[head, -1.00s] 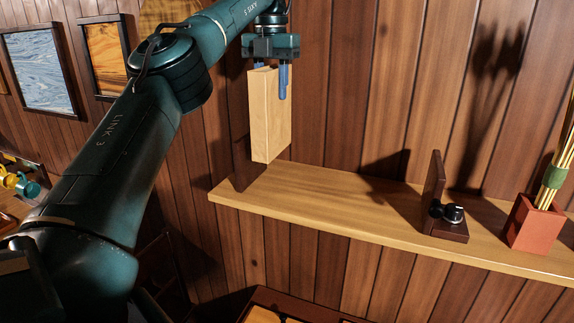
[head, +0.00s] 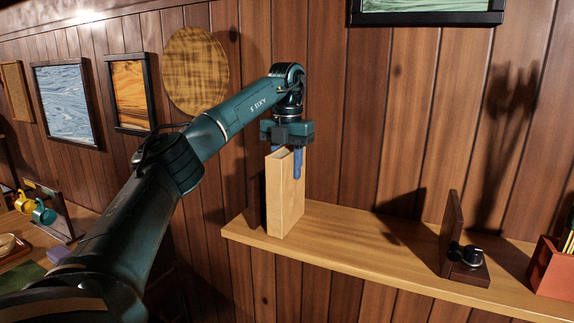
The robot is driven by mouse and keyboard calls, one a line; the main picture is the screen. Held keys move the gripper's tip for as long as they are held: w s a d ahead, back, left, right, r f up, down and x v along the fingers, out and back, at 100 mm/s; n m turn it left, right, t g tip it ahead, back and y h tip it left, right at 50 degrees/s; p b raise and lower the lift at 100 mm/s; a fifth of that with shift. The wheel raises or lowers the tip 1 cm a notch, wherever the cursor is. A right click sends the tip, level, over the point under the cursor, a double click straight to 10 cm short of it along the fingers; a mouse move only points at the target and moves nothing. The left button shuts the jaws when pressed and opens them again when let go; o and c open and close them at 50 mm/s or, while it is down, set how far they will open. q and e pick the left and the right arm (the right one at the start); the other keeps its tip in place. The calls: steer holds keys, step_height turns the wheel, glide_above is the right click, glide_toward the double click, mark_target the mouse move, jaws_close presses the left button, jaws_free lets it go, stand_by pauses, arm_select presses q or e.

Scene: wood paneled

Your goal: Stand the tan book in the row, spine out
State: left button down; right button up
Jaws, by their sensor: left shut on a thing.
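The tan book (head: 285,197) is upright at the left end of the wooden shelf (head: 350,235). My left gripper (head: 286,163) is shut on its upper part from above, its blue fingers on either side. The book's lower end overlaps the shelf in the head view; I cannot tell whether it touches the board. A dark wooden bookend (head: 453,228) with a black knob stands further right on the shelf. A dark piece shows just behind the tan book's left side, mostly hidden. No other books show on the shelf. My right gripper is not in view.
A red-brown pot (head: 552,268) stands at the shelf's right end. The board between the tan book and the bookend is clear. Framed pictures and a round woven disc (head: 196,71) hang on the wall. Mugs (head: 43,212) stand at the far left.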

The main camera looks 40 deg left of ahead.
arm_select(q)
steer(key=c, duration=0.9)
jaws_free()
steer(key=shift+f, duration=0.1)
steer(key=shift+r, duration=3.9)
steer(key=shift+s, duration=0.1)
